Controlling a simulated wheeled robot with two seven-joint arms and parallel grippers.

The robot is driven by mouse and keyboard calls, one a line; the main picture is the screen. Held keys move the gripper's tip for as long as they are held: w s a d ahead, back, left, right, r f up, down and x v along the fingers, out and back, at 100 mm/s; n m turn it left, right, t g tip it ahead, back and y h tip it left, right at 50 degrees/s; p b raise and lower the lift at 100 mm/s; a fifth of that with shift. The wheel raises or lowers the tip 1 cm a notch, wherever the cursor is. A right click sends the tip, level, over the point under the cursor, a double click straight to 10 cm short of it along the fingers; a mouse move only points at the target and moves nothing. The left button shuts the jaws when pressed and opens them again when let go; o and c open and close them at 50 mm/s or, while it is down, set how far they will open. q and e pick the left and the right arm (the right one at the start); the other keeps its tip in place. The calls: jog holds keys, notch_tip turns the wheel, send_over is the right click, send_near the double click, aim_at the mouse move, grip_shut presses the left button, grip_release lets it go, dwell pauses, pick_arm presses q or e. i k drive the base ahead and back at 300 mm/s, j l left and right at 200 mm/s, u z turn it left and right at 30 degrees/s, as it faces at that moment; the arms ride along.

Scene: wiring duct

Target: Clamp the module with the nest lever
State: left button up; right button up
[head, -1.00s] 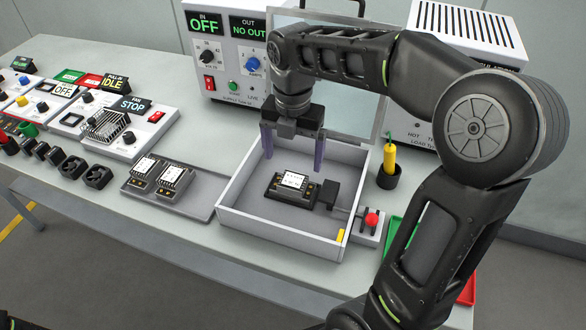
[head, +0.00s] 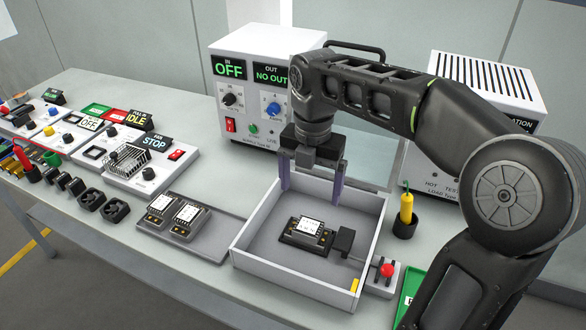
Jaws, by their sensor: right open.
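The module (head: 309,230), dark with a white label, lies in the nest inside the open white box (head: 256,259). A dark clamp block (head: 343,240) stands beside its right end. The nest lever with its red knob (head: 387,270) is on a small grey base outside the box's right wall. My right gripper (head: 310,190) points down over the back part of the box, fingers apart and empty. It is above and behind the module and away from the red knob. My left gripper is not in view.
A grey tray (head: 222,250) with two similar modules is left of the box. A yellow-handled tool (head: 406,208) stands in a black cup on the right. The supply unit (head: 262,84) and load unit (head: 482,80) stand behind. A green tray (head: 410,306) lies at front right.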

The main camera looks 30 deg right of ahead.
aim_at(387, 270)
jog(key=k+j, duration=0.8)
jog(key=j, duration=0.1)
